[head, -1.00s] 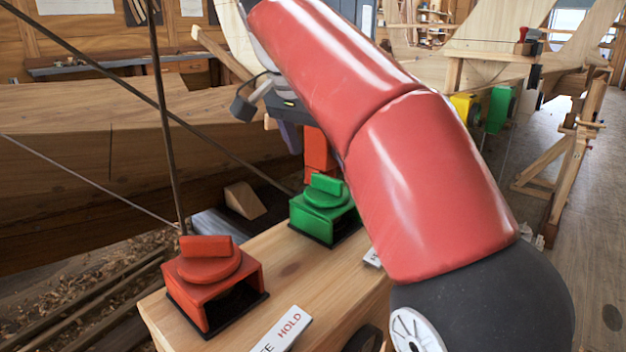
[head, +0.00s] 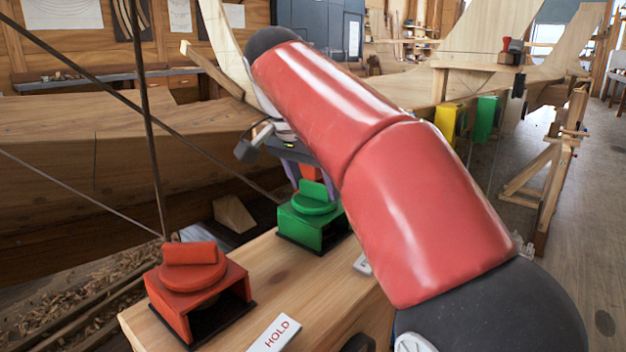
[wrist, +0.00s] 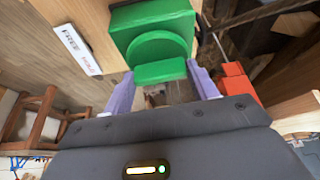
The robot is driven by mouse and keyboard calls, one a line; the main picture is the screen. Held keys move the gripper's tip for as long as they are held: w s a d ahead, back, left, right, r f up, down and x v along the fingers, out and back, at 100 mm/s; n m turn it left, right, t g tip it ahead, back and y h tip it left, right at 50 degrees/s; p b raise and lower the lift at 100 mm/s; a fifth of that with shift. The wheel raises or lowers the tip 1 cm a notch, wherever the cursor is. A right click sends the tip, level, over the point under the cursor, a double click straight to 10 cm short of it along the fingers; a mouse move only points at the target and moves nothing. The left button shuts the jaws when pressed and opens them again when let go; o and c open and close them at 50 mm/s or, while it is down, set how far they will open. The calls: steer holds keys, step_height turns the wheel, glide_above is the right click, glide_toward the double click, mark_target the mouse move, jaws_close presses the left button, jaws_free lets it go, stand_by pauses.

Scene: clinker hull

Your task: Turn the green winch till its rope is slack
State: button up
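The green winch (head: 313,222) stands on the wooden bench behind the red one, its flat handle bar upright on a round drum. In the wrist view its handle (wrist: 160,71) lies across the gap just past my gripper's fingertips, with the green drum and housing beyond. My gripper (head: 306,178) is close above and behind the handle in the head view. In the wrist view my gripper (wrist: 160,80) has its two purple fingers wide apart, nothing clamped. A dark rope (head: 205,145) runs straight from the upper left down to the green winch.
A red winch (head: 197,290) stands nearer on the bench (head: 255,272), with other ropes beside it. Another orange-red block (wrist: 237,86) is right of my fingers in the wrist view. A label plate (wrist: 78,49) reads FREE and HOLD. Yellow and green blocks hang farther right.

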steer(key=shift+c, duration=0.9)
steer(key=shift+n, duration=0.4)
steer(key=n+y+p, duration=0.1)
steer(key=n, duration=0.1)
steer(key=shift+s+d+r+n+t, duration=0.1)
steer(key=shift+n+t, duration=0.2)
steer(key=shift+t, duration=0.1)
steer(key=shift+d+n+y+p, duration=0.1)
steer(key=shift+n+y+p, duration=0.8)
steer(key=shift+n, duration=1.4)
steer(key=o, duration=1)
